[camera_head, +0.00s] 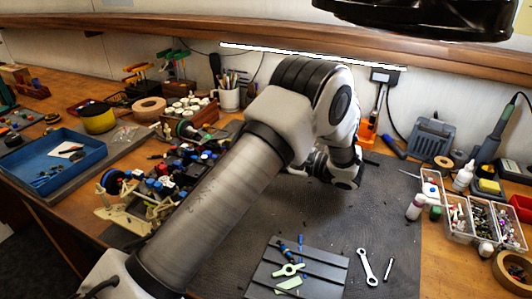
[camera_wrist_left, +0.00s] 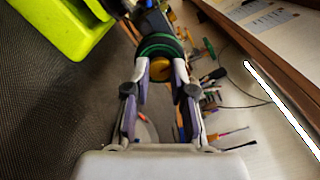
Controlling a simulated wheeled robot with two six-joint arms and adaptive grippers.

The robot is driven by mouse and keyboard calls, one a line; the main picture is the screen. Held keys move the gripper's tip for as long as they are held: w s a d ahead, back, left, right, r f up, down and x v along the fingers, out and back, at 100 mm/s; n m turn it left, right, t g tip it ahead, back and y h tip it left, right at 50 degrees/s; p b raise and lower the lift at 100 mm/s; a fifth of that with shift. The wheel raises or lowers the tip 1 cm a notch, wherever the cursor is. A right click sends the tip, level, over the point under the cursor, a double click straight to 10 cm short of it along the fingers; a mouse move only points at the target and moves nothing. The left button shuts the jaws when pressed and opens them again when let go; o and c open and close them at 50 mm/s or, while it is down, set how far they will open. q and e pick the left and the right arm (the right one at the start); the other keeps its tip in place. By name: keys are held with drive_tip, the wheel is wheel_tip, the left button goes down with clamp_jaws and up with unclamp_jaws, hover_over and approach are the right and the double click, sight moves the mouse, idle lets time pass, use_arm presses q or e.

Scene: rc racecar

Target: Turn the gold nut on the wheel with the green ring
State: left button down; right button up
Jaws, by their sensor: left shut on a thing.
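In the left wrist view, the wheel with the green ring (camera_wrist_left: 158,43) is at top centre. The gold nut (camera_wrist_left: 160,72) sits in front of it, facing my gripper. My left gripper (camera_wrist_left: 161,66) has its two fingertips on either side of the nut, shut on it. In the head view my left arm comes in from the lower left and bends back at the wrist. It hides the left gripper, and I cannot make out the nut there. My right gripper is not in view.
A bright yellow-green part (camera_wrist_left: 62,22) is left of the wheel in the wrist view. In the head view, a grooved dark plate (camera_head: 320,274) and a wrench (camera_head: 368,267) lie at the front. Parts bins (camera_head: 458,222) stand right, a blue tray (camera_head: 50,160) left. Some dark mat is clear.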

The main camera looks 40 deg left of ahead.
use_arm(q)
drive_tip(key=c, duration=1)
unclamp_jaws()
drive_tip(key=shift+o, duration=0.2)
drive_tip(key=shift+d, duration=0.1)
drive_tip(key=v, duration=1.1)
drive_tip(key=shift+w+d, duration=0.15)
drive_tip(key=shift+d, duration=0.2)
